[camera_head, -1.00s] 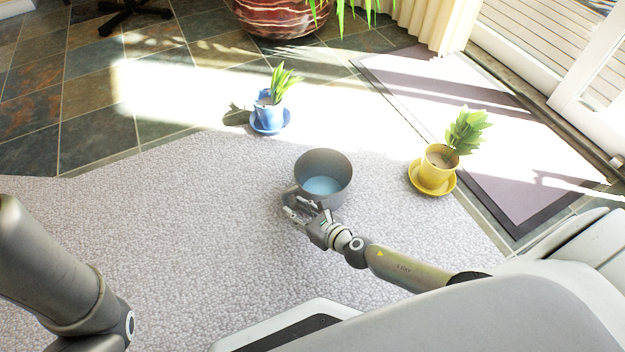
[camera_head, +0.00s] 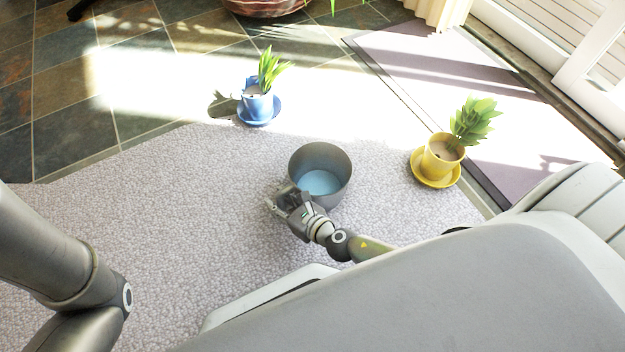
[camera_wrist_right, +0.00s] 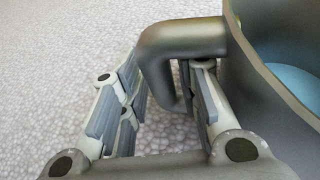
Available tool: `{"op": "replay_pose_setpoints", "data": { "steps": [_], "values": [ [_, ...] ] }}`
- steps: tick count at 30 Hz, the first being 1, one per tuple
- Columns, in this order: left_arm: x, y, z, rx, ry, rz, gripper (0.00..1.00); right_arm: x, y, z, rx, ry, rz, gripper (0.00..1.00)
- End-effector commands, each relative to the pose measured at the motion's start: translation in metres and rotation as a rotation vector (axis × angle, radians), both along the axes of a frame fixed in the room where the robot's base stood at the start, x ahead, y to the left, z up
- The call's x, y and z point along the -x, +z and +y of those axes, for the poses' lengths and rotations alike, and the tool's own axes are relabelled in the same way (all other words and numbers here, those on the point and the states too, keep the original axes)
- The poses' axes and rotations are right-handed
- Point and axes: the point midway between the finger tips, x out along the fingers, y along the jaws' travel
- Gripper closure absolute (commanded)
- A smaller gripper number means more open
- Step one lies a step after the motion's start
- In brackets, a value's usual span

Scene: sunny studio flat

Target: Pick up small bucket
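The small bucket (camera_head: 320,164) is a grey, round, open-topped vessel, pale blue inside, standing upright on the carpet. Its grey side handle (camera_wrist_right: 180,40) shows in the wrist view, with the bucket wall (camera_wrist_right: 262,95) at the right. My right gripper (camera_head: 282,201) is low at the bucket's near left side. In the wrist view the right gripper's fingers (camera_wrist_right: 165,85) are apart, one on each side of the handle, the right one between handle and wall. Firm contact cannot be made out. Only my left arm (camera_head: 50,255) shows at left; its gripper is out of view.
A blue pot with a plant (camera_head: 257,104) stands on a saucer behind and left of the bucket. A yellow pot with a plant (camera_head: 441,158) stands on a saucer to the right. The carpet (camera_head: 190,220) left of the bucket is clear.

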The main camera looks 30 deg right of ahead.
Motion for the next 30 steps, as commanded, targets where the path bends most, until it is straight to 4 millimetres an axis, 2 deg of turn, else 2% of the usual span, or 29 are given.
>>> {"op": "replay_pose_setpoints", "data": {
  "steps": [1,6,7,22,30],
  "values": [
    [0.003,0.000,0.001,0.001,-0.001,-0.006,0.00,0.000,0.000,0.000,0.000,0.000,0.000,0.76],
    [0.007,-0.001,0.002,0.003,-0.003,-0.013,0.00,0.000,0.000,0.000,0.000,0.000,0.000,0.98],
    [0.007,-0.001,0.002,0.004,-0.002,-0.013,0.00,0.000,0.000,0.000,0.000,0.000,0.000,1.00],
    [0.001,0.001,0.000,-0.004,0.003,-0.003,0.00,-0.002,0.003,-0.001,0.001,0.000,-0.004,1.00],
    [-0.002,0.012,0.000,-0.001,0.002,0.002,0.00,-0.007,0.016,-0.007,0.002,-0.002,-0.005,1.00]
  ]
}}
